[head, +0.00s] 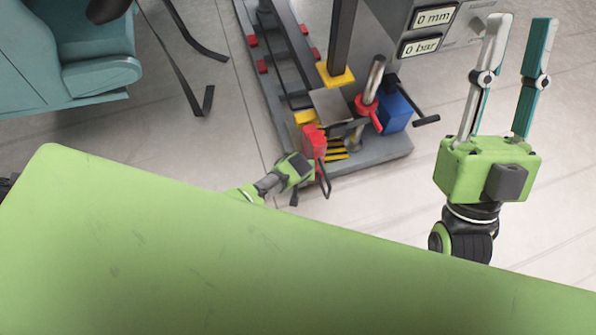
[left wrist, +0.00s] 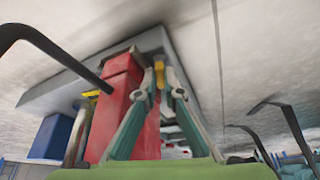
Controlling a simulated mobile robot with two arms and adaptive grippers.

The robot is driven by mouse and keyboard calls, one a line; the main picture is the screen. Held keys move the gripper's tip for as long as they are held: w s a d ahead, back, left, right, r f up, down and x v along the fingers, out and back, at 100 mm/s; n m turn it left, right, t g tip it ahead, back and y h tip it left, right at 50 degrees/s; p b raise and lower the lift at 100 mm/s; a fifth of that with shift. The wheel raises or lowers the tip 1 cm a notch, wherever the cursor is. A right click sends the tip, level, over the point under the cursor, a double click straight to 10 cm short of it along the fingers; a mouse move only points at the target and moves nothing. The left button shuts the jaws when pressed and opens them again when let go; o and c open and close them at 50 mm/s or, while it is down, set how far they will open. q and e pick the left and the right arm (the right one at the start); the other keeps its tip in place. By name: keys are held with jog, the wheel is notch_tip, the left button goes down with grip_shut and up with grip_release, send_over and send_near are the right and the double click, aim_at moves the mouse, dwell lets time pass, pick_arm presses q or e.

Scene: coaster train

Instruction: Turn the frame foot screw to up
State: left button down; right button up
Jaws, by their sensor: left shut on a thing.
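In the left wrist view, my left gripper (left wrist: 158,72) is closed on a small yellow part (left wrist: 158,75), which looks like the frame foot screw; I cannot tell its turn position. A red block (left wrist: 117,108) stands just beside the fingers. In the head view, the left gripper (head: 298,165) is at the front end of the grey machine frame (head: 378,150), by the red block (head: 314,141). Its fingertips and the yellow part between them are hidden there. My right gripper (head: 522,28) is open and empty, fingers upward, right of the machine.
Panel displays (head: 434,17) read 0 mm and 0 bar. A teal seat (head: 85,70) with hanging straps is at left.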

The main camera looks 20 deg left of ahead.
dwell(0.5)
pick_arm(q)
jog(key=c, duration=2.2)
grip_release()
jog(key=shift+o, duration=0.2)
